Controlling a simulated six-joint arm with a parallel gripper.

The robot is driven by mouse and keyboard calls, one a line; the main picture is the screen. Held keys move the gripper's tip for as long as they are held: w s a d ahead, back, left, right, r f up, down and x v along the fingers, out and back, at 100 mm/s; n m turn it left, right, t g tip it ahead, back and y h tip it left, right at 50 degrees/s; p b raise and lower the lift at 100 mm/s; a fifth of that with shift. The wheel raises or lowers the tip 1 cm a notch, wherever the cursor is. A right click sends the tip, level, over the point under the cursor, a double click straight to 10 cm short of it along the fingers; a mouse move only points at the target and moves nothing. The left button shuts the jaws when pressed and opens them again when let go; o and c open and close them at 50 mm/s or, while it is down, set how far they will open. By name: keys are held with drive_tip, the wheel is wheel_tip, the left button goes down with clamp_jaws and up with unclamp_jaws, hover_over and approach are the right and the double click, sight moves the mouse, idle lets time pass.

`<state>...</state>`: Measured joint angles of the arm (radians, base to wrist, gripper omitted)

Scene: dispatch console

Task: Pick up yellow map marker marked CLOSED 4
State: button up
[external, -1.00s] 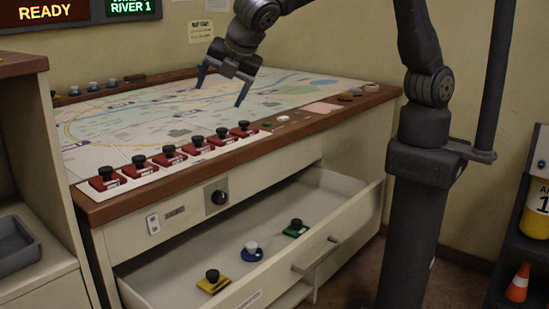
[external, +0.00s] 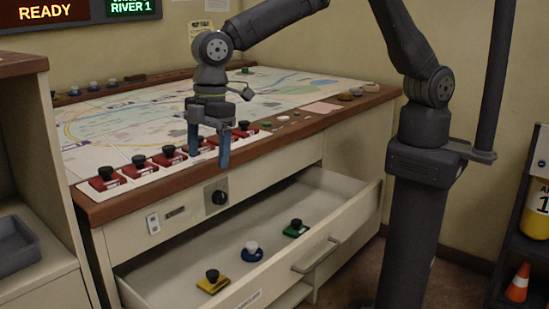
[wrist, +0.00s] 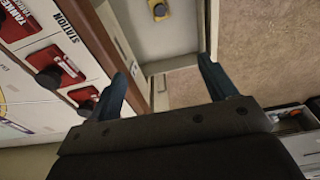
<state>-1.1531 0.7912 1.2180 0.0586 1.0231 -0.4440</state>
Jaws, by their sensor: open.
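The yellow map marker (external: 213,281) with a black knob lies in the open drawer (external: 180,262), near its front left. It also shows at the top of the wrist view (wrist: 160,11). Its lettering is too small to read. My gripper (external: 209,160) is open and empty, with its blue fingers pointing down over the table's front edge, above and behind the yellow marker. In the wrist view my two fingers (wrist: 165,82) are spread apart, with the marker beyond them.
Several red markers (external: 108,179) line the map table's front edge. A black dial (external: 216,194) sits on the panel below. The drawer floor around the yellow marker is clear.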

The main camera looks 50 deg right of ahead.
hover_over(213, 273)
drive_tip(key=f, duration=1.6)
drive_tip(key=d+f, duration=0.1)
drive_tip(key=f, duration=0.8)
drive_tip(key=shift+w, duration=0.3)
drive_tip(key=shift+s+a+f, duration=0.1)
drive_tip(key=shift+a+f, duration=0.05)
drive_tip(key=shift+f, duration=0.85)
drive_tip(key=shift+s+a+f, duration=0.1)
drive_tip(key=shift+a+f, duration=0.1)
drive_tip(key=shift+f, duration=0.85)
drive_tip(key=shift+s+a+f, duration=0.1)
drive_tip(key=shift+a+f, duration=0.05)
drive_tip(key=shift+f, duration=0.85)
drive_tip(key=c, duration=1.1)
